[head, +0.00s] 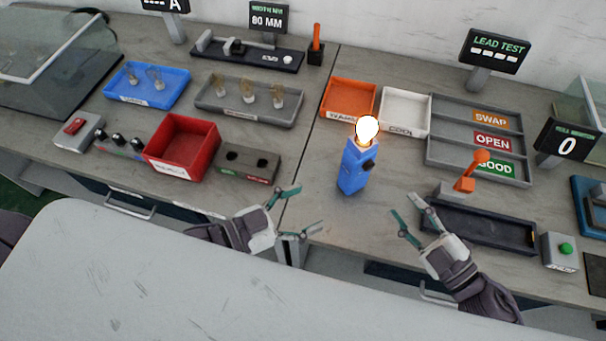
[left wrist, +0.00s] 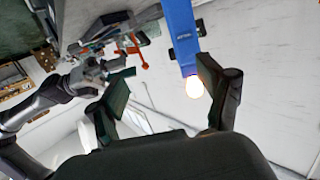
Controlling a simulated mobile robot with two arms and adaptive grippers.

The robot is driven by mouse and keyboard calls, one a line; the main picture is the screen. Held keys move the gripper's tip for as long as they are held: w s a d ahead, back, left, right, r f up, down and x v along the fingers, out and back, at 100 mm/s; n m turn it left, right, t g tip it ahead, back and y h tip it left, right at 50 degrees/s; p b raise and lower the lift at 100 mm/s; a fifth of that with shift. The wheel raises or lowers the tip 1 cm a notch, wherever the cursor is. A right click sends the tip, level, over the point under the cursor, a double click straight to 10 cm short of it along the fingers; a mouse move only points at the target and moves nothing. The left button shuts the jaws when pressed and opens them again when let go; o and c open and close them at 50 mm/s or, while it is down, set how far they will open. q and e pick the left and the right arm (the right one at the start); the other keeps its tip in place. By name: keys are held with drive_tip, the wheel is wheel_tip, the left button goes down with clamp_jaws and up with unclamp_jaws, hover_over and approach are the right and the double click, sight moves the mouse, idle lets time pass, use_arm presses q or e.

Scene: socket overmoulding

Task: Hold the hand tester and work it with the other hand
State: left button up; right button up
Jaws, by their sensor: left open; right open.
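The blue hand tester (head: 353,172) stands upright on the bench, with a dark button on its side. A lit bulb (head: 368,130) glows at its top. My left gripper (head: 308,210) is open and empty, to the left of the tester and nearer the bench's front edge. My right gripper (head: 404,206) is open and empty, to the right of the tester and also nearer the front. In the left wrist view the tester (left wrist: 182,40) and its bulb (left wrist: 194,87) appear beyond my left gripper's spread fingers (left wrist: 165,82), apart from them.
Behind the tester are an orange tray (head: 349,99) and a white tray (head: 405,112). A grey sorting tray (head: 450,140) marked SWAP, OPEN and GOOD lies to the right, near an orange lever (head: 468,175). A grey two-hole block (head: 249,163) and red bin (head: 182,147) stand left.

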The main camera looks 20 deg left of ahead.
use_arm(q)
drive_tip(key=t, duration=0.2)
approach(353, 152)
drive_tip(key=a, duration=0.1)
drive_tip(key=n, duration=0.1)
drive_tip(key=x, duration=1.3)
drive_tip(key=shift+s+d+r, duration=0.1)
drive_tip(key=shift+s+d, duration=0.15)
drive_tip(key=shift+s, duration=0.05)
drive_tip(key=c, duration=1.5)
use_arm(e)
drive_tip(key=shift+c, duration=0.4)
clamp_jaws()
